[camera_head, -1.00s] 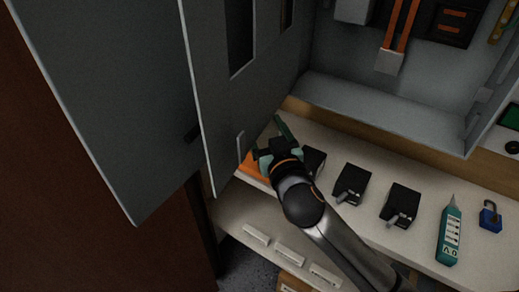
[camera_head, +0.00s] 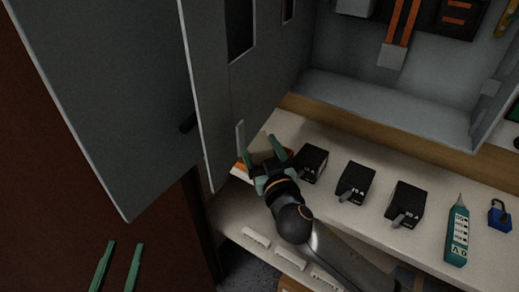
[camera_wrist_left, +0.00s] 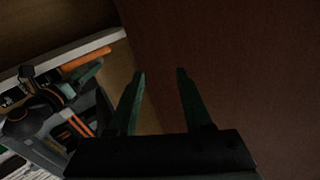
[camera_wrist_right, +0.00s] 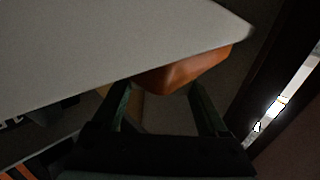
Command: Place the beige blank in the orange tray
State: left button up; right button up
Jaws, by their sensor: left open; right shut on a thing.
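My right gripper (camera_head: 263,150) is at the left end of the worktop, by the orange tray (camera_head: 241,170). Its green fingers stand well apart, held on a thing. In the right wrist view a dim tan patch (camera_wrist_right: 140,108) shows by one finger. It may be the beige blank, but its outline is too dark to make out. The orange tray also shows in the right wrist view (camera_wrist_right: 182,72), beyond the fingertips at the worktop's edge, and in the left wrist view (camera_wrist_left: 86,58). My left gripper (camera_head: 122,245) is open and empty at the lower left, away from the worktop.
The open grey cabinet door (camera_head: 210,100) hangs close to the tray's left. Black blocks (camera_head: 310,163) (camera_head: 355,183) (camera_head: 405,204) stand right of my right gripper, then a teal tester (camera_head: 457,235) and a blue padlock (camera_head: 499,216). Pale strips (camera_head: 256,237) lie on a lower shelf.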

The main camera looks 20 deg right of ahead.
pick_arm(q)
jog(key=shift+r, duration=0.3)
pick_arm(e)
jog(key=shift+f, duration=0.1)
jog(key=o, duration=1.5)
pick_arm(q)
jog(key=shift+r+t, duration=0.4)
jog(key=shift+r, duration=0.15)
